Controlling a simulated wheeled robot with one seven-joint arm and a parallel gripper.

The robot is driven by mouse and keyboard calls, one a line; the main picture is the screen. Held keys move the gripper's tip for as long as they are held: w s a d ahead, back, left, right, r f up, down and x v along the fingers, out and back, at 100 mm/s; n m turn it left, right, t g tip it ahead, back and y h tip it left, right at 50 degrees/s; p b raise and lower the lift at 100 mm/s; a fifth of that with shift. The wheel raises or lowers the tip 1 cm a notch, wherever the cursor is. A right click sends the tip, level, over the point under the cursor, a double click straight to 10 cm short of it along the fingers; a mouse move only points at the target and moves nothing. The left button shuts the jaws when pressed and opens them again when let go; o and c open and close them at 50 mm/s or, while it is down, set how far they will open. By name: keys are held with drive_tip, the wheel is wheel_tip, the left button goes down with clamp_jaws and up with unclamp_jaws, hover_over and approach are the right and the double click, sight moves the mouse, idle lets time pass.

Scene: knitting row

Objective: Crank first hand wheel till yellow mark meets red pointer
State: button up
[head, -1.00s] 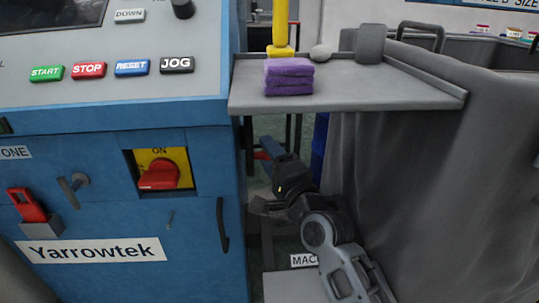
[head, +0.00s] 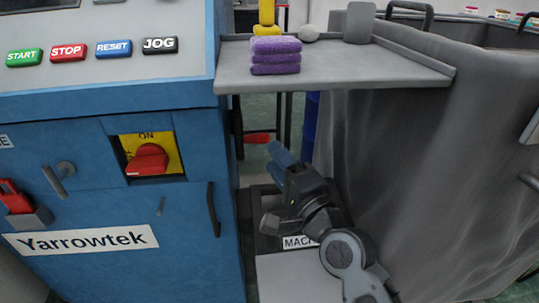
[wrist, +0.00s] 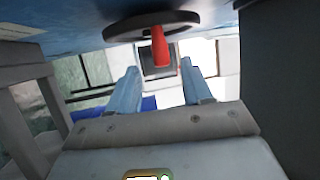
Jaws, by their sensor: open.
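In the wrist view, the dark hand wheel (wrist: 150,26) shows at the top, on the blue machine's side. Its red handle (wrist: 159,47) sticks out toward the gap between my fingers. My gripper (wrist: 163,76) is open, with two blue fingers apart and nothing between them; the handle is just beyond the fingertips, apart from them. In the head view, the red handle (head: 256,138) shows beside the machine, left of and above my gripper (head: 275,157). I cannot make out the yellow mark or the red pointer.
The blue machine (head: 100,205) stands left, with a dark door handle (head: 213,210) near its edge. A grey shelf (head: 340,68) holding purple cloths (head: 275,56) overhangs my arm. A grey draped bin (head: 410,170) stands close on the right.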

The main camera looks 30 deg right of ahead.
drive_tip(key=s+f+n+g+h, duration=0.1)
drive_tip(key=s+f+n+g, duration=0.15)
drive_tip(key=s+f, duration=0.65)
drive_tip(key=s+r+n+g, duration=0.25)
drive_tip(key=s+n, duration=1.05)
drive_tip(key=s, duration=1.8)
wheel_tip(320, 180, up, 26)
drive_tip(key=s+p, duration=0.1)
drive_tip(key=p, duration=2.4)
drive_tip(key=shift+s+a+f+n+h+p, duration=0.2)
drive_tip(key=shift+s+n+h+p, duration=0.1)
drive_tip(key=shift+s+n+h, duration=0.1)
